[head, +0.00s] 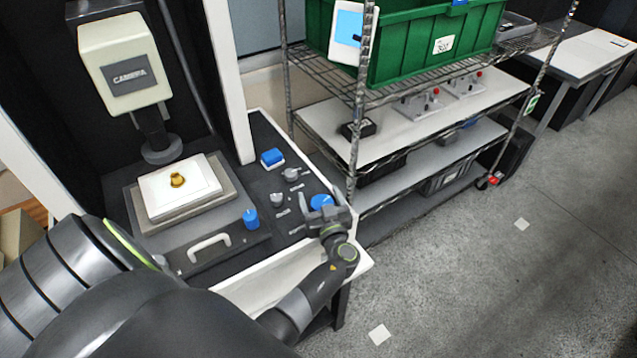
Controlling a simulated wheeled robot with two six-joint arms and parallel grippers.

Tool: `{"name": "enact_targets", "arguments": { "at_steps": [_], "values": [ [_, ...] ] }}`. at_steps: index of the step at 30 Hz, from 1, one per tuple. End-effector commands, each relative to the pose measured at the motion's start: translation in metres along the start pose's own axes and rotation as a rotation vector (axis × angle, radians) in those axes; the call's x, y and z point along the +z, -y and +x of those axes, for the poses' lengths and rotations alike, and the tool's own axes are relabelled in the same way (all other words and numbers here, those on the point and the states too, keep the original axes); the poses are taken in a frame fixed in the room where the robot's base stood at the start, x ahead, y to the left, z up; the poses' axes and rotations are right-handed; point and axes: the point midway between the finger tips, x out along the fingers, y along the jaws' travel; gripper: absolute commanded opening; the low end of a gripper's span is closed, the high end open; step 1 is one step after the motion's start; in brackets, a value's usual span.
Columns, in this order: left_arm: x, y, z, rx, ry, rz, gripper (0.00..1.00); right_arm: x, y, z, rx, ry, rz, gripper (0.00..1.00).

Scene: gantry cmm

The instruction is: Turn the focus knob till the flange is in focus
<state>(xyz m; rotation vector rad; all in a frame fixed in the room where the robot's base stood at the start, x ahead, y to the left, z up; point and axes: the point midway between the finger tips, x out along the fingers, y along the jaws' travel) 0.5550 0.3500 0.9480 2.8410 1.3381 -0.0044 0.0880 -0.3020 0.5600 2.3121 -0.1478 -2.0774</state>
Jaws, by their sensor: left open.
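The flange is a small brass-coloured part (177,180) on a white plate (205,176) under the camera head (125,62) at the left. It is too small to judge its focus. A blue round knob (321,201) is at the right end of the dark bench panel; I take it for the focus knob. My left gripper (327,208) is open at this knob, with its fingers on either side. I cannot tell whether they touch it. Part of the knob is hidden by the gripper. My right gripper is not in view.
Another blue knob (250,217) stands by a white handle (209,246). A white post (228,80) rises behind. A wire rack with a green crate (432,47) stands close right. The floor is open.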

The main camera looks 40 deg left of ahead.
Motion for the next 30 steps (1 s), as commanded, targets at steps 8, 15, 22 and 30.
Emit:
{"name": "enact_targets", "arguments": {
  "at_steps": [8,15,22,30],
  "values": [
    [0.001,0.001,-0.001,0.0,0.001,0.001,0.75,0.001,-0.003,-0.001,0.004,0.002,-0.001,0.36],
    [0.0,0.001,-0.001,0.0,0.0,0.0,0.54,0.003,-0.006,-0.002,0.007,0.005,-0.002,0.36],
    [0.0,0.001,-0.001,0.0,0.0,0.0,0.31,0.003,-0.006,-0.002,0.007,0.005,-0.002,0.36],
    [0.003,0.001,-0.001,-0.02,0.0,-0.002,0.31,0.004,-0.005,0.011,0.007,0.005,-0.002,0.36]
  ]
}}
